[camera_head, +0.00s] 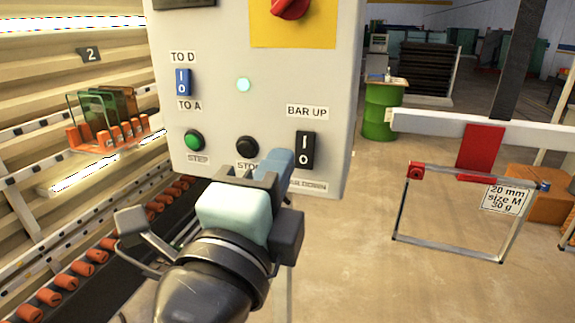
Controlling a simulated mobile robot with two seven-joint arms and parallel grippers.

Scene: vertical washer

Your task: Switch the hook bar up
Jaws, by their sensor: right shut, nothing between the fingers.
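The grey control panel (225,100) stands in front of me. A black rocker switch (305,151), marked I above and O below, sits at its lower right between the labels BAR UP (307,112) and BAR DOWN (306,187). My right gripper (280,160) is shut and empty, with its blue fingertips just left of the rocker's lower half. I cannot tell whether they touch the panel or switch. A white bar (440,123) at the right carries a red holder (480,148) with a metal frame (398,215) hanging below. My left gripper is not in view.
The panel also has a blue switch (183,82), a lit light (244,85), a green STEP button (194,139), a black STOP button (247,146) and a red knob (290,8). The gripper partly covers the lower panel.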

